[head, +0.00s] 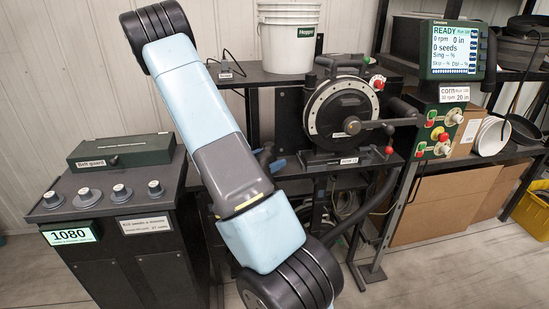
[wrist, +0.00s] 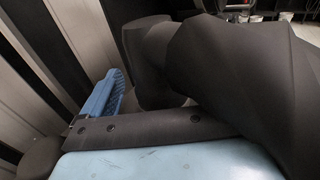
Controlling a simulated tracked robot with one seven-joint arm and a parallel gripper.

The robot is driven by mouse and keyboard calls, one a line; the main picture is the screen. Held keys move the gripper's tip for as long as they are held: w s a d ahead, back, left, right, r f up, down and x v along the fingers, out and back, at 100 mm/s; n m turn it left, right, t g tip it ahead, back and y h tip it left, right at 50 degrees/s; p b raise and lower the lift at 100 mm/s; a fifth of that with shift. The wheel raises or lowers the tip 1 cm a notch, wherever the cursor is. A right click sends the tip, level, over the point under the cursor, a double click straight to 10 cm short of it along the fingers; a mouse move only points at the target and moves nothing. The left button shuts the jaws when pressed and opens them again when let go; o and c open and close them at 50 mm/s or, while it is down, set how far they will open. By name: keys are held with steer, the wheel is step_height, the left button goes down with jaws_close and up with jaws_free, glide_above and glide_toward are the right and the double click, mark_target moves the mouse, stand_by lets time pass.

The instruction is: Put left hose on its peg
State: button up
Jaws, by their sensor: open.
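In the wrist view a thick black ridged hose (wrist: 235,75), likely the left hose, fills the right side, very close to the camera, with a blunt end to the left. My gripper (wrist: 106,97) shows one blue ribbed finger pad beside that end; the other finger is hidden behind the black shape. The jaws are open, and I cannot tell whether the pad touches it. In the head view my gripper (head: 276,165) is mostly hidden behind my arm, left of the seed meter (head: 343,112). Dark hoses (head: 376,210) hang below the meter. I cannot make out the peg.
A control box with a screen (head: 459,50) is at right. A dark cabinet (head: 135,255) with knobs and a green belt guard (head: 122,151) stands at left. Cardboard boxes (head: 440,208) sit at lower right.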

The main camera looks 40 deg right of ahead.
steer(key=a, duration=1.3)
steer(key=shift+w, duration=0.3)
steer(key=s+a+r+m+t+y, duration=0.3)
steer(key=s+a+r+m+y, duration=0.5)
steer(key=r, duration=0.5)
steer(key=s+a+r+m+t+y, duration=0.3)
steer(key=s+a+r+m+y, duration=0.6)
steer(key=r, duration=0.4)
steer(key=shift+s+a+m+t+y, duration=0.3)
steer(key=shift+s+a+y, duration=0.2)
steer(key=shift+s+a, duration=0.35)
steer(key=shift+c, duration=0.4)
